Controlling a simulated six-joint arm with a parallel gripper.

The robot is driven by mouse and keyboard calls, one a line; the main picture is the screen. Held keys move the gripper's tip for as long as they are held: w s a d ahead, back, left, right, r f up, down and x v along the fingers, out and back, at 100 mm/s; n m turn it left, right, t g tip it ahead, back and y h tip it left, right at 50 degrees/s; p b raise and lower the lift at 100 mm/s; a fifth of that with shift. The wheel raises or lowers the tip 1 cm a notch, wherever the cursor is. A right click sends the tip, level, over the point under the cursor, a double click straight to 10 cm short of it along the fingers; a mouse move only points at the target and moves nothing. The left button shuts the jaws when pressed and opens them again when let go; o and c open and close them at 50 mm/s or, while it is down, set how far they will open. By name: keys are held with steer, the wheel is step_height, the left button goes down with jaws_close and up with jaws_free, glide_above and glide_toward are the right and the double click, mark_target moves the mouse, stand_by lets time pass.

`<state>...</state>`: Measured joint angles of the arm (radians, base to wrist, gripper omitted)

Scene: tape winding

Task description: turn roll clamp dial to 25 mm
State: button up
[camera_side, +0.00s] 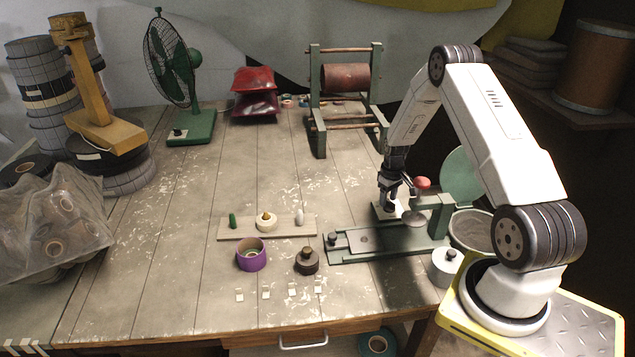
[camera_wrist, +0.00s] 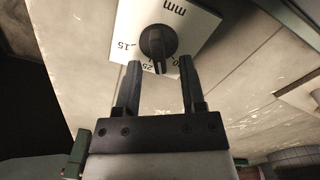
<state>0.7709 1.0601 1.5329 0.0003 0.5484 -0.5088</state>
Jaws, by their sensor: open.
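The roll clamp dial is a black knob (camera_wrist: 158,42) on a pale plate (camera_wrist: 190,25) marked "mm", with "15" at left and "25" below the knob. The knob's narrow pointer points down in the wrist view, close beside the "25" and partly over that area. Another number to its right is partly hidden. My gripper (camera_wrist: 160,68) is open, its fingers on either side of the pointer end with gaps visible. In the side view my gripper (camera_side: 397,192) is low over the dial plate (camera_side: 380,212) by the green press; contact cannot be told there.
The green press base (camera_side: 350,248) carries a red knob (camera_side: 423,183) just right of my gripper. A wooden board (camera_side: 285,236) with small parts, a purple tape roll (camera_side: 251,256) and a dark roll (camera_side: 306,262) lie to the left. The middle of the table is mostly clear.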

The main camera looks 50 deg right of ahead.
steer(key=shift+f, duration=0.35)
jaws_close()
steer(key=shift+m, duration=0.5)
steer(key=shift+s+d+m, duration=0.1)
steer(key=shift+d+m, duration=0.05)
steer(key=shift+m, duration=1.05)
steer(key=shift+d+m, duration=0.1)
steer(key=shift+m, duration=1.1)
jaws_free()
